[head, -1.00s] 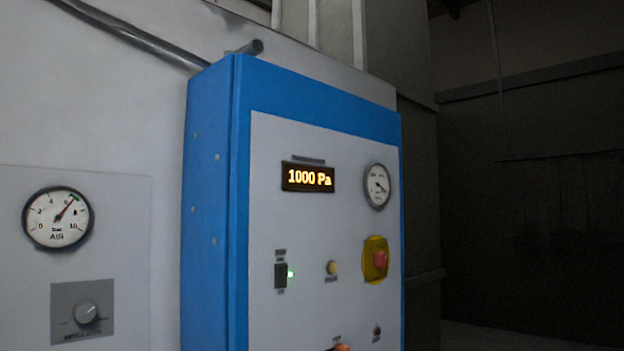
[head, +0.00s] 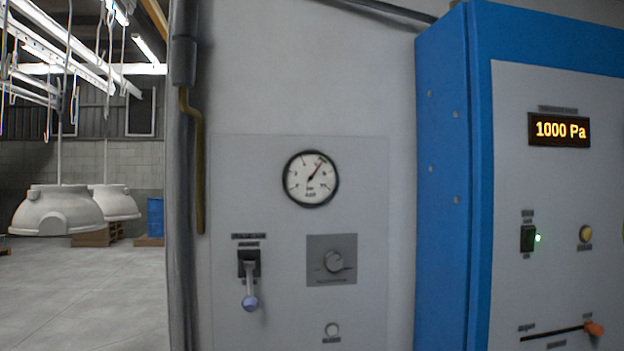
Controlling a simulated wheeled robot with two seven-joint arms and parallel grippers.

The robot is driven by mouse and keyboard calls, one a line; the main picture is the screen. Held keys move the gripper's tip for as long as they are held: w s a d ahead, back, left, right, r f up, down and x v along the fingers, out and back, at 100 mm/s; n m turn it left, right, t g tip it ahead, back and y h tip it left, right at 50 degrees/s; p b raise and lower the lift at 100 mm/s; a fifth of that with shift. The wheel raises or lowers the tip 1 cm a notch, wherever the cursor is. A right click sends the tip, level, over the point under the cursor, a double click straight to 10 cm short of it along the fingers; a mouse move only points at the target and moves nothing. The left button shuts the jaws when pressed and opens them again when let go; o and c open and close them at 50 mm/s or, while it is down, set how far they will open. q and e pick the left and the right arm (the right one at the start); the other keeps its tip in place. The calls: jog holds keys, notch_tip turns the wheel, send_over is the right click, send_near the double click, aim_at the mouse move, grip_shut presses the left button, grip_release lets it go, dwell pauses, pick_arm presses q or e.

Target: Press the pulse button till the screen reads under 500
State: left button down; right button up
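The screen (head: 560,130) on the blue cabinet (head: 445,180) at the right reads 1000 Pa in lit orange figures. Two round push buttons show: a small white button (head: 332,329) low on the grey wall panel (head: 235,170), and a yellow button (head: 586,234) below the screen. Their labels are too blurred to read, so I cannot tell which is the pulse button. Neither of my grippers is in view.
The cabinet has a lit switch (head: 528,238) and an orange-ended slider (head: 593,329). Open floor (head: 85,290) lies left.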

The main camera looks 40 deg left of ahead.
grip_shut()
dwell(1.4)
